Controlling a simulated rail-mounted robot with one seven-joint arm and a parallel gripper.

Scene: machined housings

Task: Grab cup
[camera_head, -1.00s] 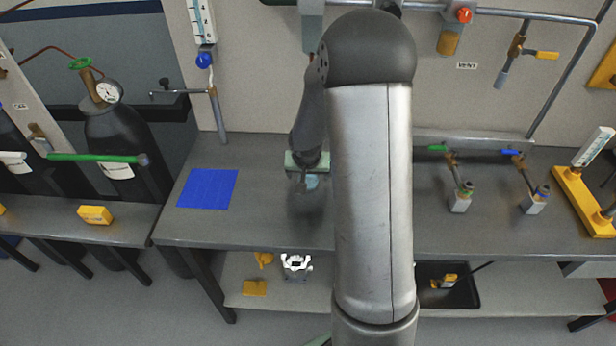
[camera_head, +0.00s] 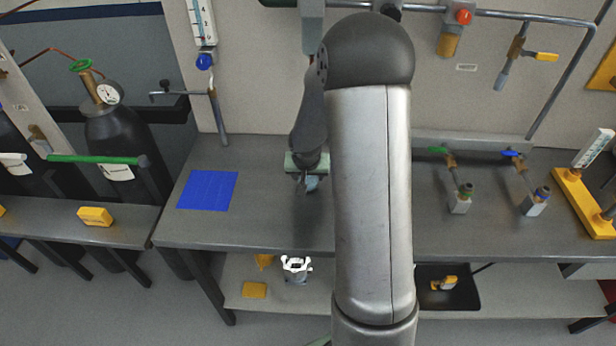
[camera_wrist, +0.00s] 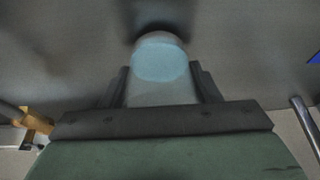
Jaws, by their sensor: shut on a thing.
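The cup is a pale, light-blue cup (camera_wrist: 160,62) seen from above in the wrist view, between the two dark fingers of my gripper (camera_wrist: 163,90). My gripper is shut on it, with a finger on either side. In the head view my gripper (camera_head: 307,184) is low over the grey bench, and a small light-blue part of the cup (camera_head: 312,184) shows beside it. My arm hides the bench right of the gripper. I cannot tell whether the cup touches the bench.
A blue mat (camera_head: 208,190) lies flat on the bench to the left, with clear bench between. Valve fittings (camera_head: 460,198) stand on the right, with a yellow stand (camera_head: 582,203) farther right. A pipe (camera_head: 218,115) rises behind the mat. A shelf below holds small items.

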